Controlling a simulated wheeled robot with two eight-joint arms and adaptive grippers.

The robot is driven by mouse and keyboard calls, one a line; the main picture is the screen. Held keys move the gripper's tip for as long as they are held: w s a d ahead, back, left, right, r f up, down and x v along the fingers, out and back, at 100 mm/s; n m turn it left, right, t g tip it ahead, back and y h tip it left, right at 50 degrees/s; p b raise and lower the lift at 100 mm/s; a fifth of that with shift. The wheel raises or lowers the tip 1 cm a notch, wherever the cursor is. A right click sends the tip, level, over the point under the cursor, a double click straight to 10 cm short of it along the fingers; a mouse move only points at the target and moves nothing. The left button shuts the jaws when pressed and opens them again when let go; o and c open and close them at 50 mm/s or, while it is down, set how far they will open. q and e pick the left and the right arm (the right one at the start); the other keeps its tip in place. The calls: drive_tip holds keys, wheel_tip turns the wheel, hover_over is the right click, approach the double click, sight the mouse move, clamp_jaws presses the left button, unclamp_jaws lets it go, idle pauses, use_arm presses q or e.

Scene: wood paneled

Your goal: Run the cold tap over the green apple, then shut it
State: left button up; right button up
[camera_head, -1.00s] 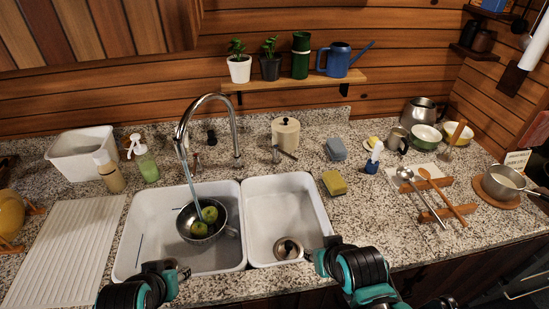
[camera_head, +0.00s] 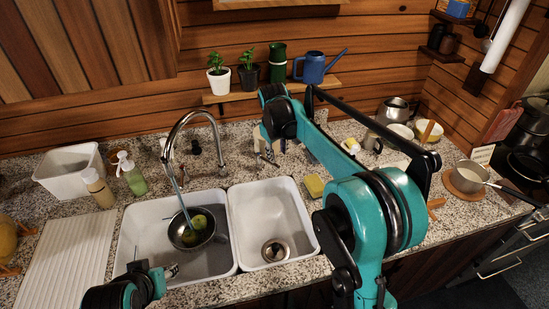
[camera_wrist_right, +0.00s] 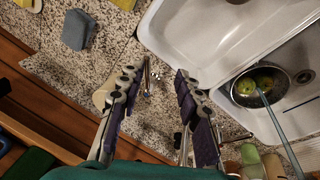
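Two green apples (camera_head: 199,221) lie in a metal pan (camera_head: 212,240) in the left sink basin (camera_head: 135,235); the apples also show in the right wrist view (camera_wrist_right: 246,87). A thin stream of water (camera_head: 181,200) runs from the curved chrome tap (camera_head: 170,140) into the pan. My right gripper (camera_head: 270,148) reaches over the counter behind the right basin. In the right wrist view the right gripper (camera_wrist_right: 156,75) is open, with a small chrome lever (camera_wrist_right: 147,76) between its fingers, not visibly gripped. My left gripper (camera_head: 172,271) is low over the left basin's front edge; its opening is unclear.
The right basin (camera_head: 285,215) is empty apart from its drain. A yellow sponge (camera_head: 314,185) lies right of it. Soap bottles (camera_head: 131,174) and a white tub (camera_head: 68,170) stand at left. A shelf with plants (camera_head: 218,77) and a blue watering can (camera_head: 312,67) hangs behind.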

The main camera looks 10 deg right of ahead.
drive_tip(key=n+g+p, duration=0.1)
drive_tip(key=p, duration=0.1)
approach(275, 164)
drive_tip(key=shift+n, duration=0.3)
drive_tip(key=f, duration=0.3)
drive_tip(key=w+f, duration=0.1)
drive_tip(key=f, duration=0.2)
drive_tip(key=d+f+b, duration=0.1)
drive_tip(key=f, duration=0.2)
drive_tip(key=shift+w, duration=0.2)
clamp_jaws()
